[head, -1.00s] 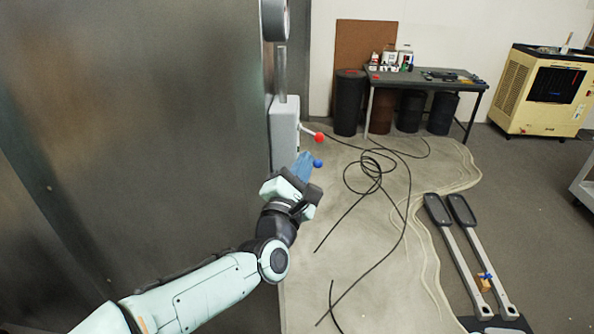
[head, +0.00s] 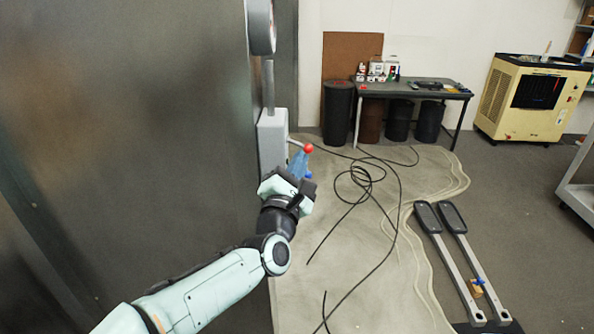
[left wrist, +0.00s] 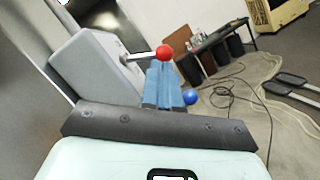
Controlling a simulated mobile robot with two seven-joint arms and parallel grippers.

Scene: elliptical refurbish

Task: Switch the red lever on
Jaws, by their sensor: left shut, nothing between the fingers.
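The red lever has a red ball knob (head: 309,148) on a metal rod that sticks out from a grey box (head: 272,140) on the metal wall. A blue ball knob (head: 308,176) sits below it. My left gripper (head: 299,165) has blue fingers, shut and empty, pointing at the lever just under the red knob. In the left wrist view the fingers (left wrist: 162,85) reach up beneath the red knob (left wrist: 164,52), with the blue knob (left wrist: 190,97) to their right. I cannot tell whether the fingers touch the rod. My right gripper is not in view.
The large metal wall (head: 130,120) fills the left side. Black cables (head: 365,185) lie on the floor to the right. A table (head: 415,90) with barrels under it and a yellow machine (head: 530,95) stand at the back.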

